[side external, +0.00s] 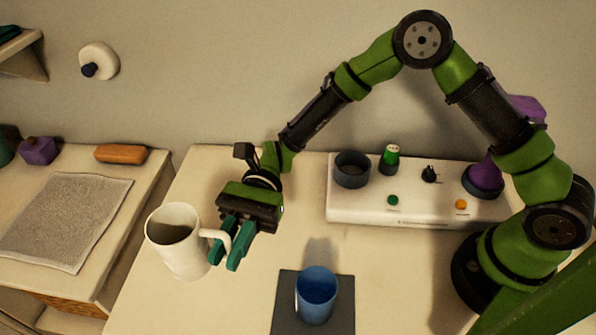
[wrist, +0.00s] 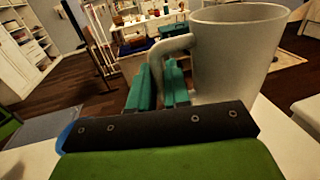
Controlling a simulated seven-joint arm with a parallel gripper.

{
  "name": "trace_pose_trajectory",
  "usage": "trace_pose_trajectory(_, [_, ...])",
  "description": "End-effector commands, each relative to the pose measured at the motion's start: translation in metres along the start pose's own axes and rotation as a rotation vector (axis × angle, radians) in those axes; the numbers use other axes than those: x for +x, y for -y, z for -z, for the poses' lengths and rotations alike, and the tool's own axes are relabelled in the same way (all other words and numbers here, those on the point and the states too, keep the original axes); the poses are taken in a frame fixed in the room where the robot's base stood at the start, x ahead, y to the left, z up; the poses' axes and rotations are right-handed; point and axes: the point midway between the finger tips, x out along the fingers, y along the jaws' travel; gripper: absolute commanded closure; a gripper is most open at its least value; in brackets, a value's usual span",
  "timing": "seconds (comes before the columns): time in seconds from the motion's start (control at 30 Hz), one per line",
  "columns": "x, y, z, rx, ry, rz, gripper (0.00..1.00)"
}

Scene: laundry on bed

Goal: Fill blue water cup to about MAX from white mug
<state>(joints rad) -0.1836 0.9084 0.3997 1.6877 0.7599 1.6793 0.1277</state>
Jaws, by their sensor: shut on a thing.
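The white mug (side external: 180,243) is held at the left of the table in the side view, upright or nearly so. Its contents cannot be made out. My gripper (side external: 236,248) is shut on the mug's handle. In the wrist view my teal fingers (wrist: 163,85) close around the handle and the white mug (wrist: 235,55) fills the upper right. The blue water cup (side external: 317,296) stands upright on a dark square mat (side external: 286,318) to the right of my gripper, apart from the mug. A darker blue surface shows inside the cup. I cannot make out a MAX mark.
A white panel (side external: 345,212) with a dark cup-shaped holder (side external: 351,168), a green-topped item, knobs and buttons stands at the back right. A side counter at left holds a grey cloth (side external: 68,220) and an orange block (side external: 121,154). The table between mug and cup is clear.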

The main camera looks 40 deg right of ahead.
Motion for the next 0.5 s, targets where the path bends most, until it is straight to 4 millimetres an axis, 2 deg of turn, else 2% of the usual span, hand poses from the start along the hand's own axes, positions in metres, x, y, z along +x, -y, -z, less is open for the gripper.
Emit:
trace_pose_trajectory(0.33, [-0.001,0.001,-0.002,-0.002,0.002,0.002,1.0])
trace_pose_trajectory(0.5, [-0.014,0.005,0.003,-0.002,0.002,0.031,1.0])
